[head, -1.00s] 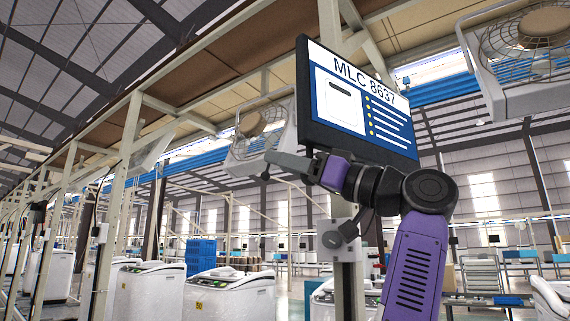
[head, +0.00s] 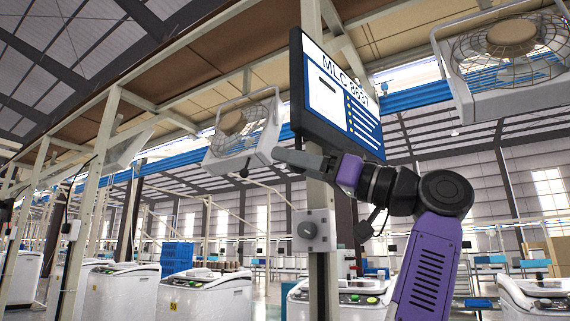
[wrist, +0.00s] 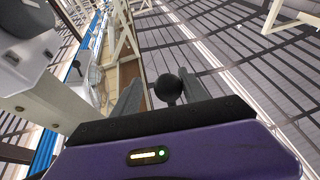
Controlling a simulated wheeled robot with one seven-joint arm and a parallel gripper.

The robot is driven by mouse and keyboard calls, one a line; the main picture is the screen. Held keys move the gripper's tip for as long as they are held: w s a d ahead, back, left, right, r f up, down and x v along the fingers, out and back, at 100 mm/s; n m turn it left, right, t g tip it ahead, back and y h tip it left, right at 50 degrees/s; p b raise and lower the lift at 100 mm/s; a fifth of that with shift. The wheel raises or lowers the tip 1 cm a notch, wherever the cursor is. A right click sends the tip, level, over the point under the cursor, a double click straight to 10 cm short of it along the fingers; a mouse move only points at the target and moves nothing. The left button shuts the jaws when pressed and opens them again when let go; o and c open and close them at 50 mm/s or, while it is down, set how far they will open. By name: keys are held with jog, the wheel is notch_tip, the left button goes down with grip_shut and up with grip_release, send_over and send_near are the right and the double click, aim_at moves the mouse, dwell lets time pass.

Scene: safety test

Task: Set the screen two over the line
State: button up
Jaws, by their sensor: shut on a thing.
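The screen (head: 333,95) hangs high in the middle of the head view, its blue and white face reading MLC 8637. It is seen at an angle, with its dark left side edge showing. My gripper (head: 300,160) is just under the screen's lower left corner, fingers pointing left. In the wrist view, a black ball knob (wrist: 168,88) sits between the fingers of my gripper (wrist: 170,95), and they are shut on it. In the head view my gripper hides that knob, and how it joins the screen cannot be made out.
A caged fan (head: 238,138) hangs left of the screen, and a larger one (head: 510,55) hangs at the upper right. An upright post (head: 323,265) with a grey control box (head: 313,230) stands below the screen. White washing machines (head: 205,295) line the floor below.

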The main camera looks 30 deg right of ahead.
jog(key=shift+s+d+f+b, duration=0.2)
jog(key=shift+s+d+f, duration=0.1)
jog(key=shift+d, duration=0.2)
jog(key=shift+s+d+f+b, duration=0.2)
jog(key=shift+s+d+f, duration=0.1)
jog(key=shift+d, duration=0.15)
jog(key=shift+w, duration=0.1)
